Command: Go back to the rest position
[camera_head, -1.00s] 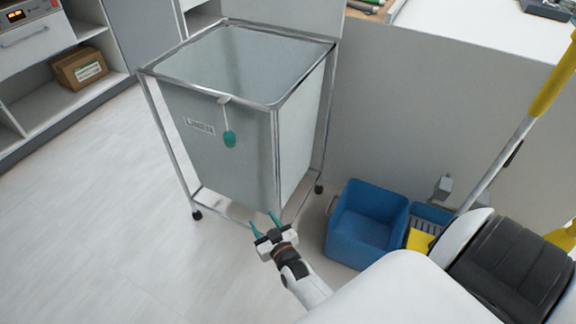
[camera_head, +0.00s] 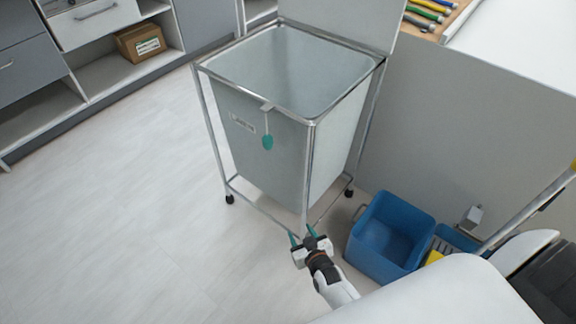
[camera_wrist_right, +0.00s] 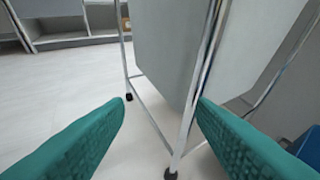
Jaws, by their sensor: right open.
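My right gripper (camera_head: 303,236) is open and empty, low in front of the near corner of a grey wheeled cart bin (camera_head: 262,160). Its two teal fingers stand apart in the right wrist view (camera_wrist_right: 160,135), with the cart's near metal leg (camera_wrist_right: 196,90) seen between and beyond them. I cannot tell whether a finger touches the leg. A teal tag (camera_head: 267,142) hangs from the cart's front rim. My left gripper does not show in the head view.
A blue bucket (camera_head: 388,238) stands right of the gripper by a grey panel. A mop handle (camera_head: 525,215) leans at the right. Shelves with a cardboard box (camera_head: 141,42) are at the back left. The pale floor (camera_head: 130,220) at left is clear.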

